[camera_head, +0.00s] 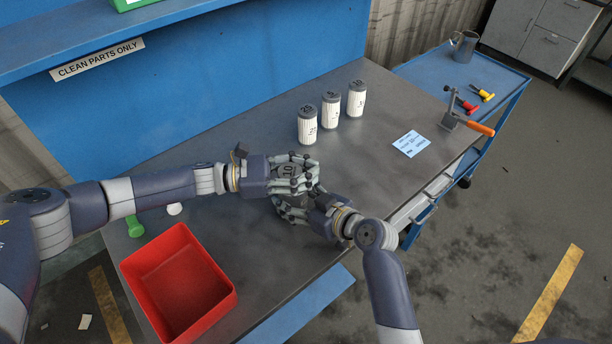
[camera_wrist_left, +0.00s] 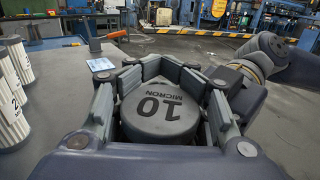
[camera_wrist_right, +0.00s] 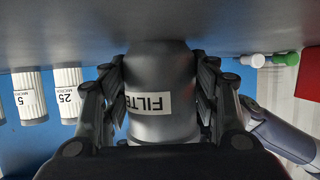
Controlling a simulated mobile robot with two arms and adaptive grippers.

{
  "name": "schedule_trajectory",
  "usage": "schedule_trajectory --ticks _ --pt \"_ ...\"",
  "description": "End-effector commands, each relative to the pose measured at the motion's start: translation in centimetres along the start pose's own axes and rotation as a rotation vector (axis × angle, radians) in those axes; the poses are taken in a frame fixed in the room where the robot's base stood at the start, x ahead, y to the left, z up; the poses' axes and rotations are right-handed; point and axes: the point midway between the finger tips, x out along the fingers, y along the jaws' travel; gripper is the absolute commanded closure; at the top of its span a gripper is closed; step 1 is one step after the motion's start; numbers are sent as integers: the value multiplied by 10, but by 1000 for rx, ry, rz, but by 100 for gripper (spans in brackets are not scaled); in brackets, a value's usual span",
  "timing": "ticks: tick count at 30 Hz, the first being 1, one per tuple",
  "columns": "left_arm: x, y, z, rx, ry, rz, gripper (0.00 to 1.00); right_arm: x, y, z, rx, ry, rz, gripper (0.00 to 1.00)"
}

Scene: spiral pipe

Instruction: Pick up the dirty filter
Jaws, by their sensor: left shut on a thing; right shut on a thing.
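A dark grey round cap marked "10 MICRON" (camera_wrist_left: 160,112), likely the dirty filter's top, sits between the fingers of my left gripper (camera_head: 304,172). The left gripper is shut around it; the cap also shows in the head view (camera_head: 289,170). My right gripper (camera_head: 287,205) is shut around a grey cylinder with a "FILTER" label (camera_wrist_right: 160,95), just below the left hand. This housing is upright and appears to rest on the bench. Fingers hide most of both parts, and I cannot tell how far the filter sits inside the housing.
Three white filters with grey caps (camera_head: 330,111) stand behind on the bench (camera_head: 260,255). A red bin (camera_head: 180,285) is at the front left, near a green item (camera_head: 135,227) and a white item (camera_head: 175,209). A blue card (camera_head: 411,144) and an orange-handled tool (camera_head: 470,122) lie right.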

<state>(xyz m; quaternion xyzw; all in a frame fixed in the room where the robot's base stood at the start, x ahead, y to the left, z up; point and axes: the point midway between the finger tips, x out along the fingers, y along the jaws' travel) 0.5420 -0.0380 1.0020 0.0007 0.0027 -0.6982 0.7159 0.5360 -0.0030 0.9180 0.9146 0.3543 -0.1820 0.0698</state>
Motion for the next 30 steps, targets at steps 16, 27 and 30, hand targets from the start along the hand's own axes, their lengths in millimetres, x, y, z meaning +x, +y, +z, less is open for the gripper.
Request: schedule_trajectory --ticks 16,27,30 --pt "-1 1 134 8 -5 2 95 -1 2 3 0 -6 5 76" --pt "0 0 174 3 -5 0 95 0 1 3 0 -6 3 76" --pt "0 0 175 3 -5 0 95 0 1 3 0 -6 3 76"
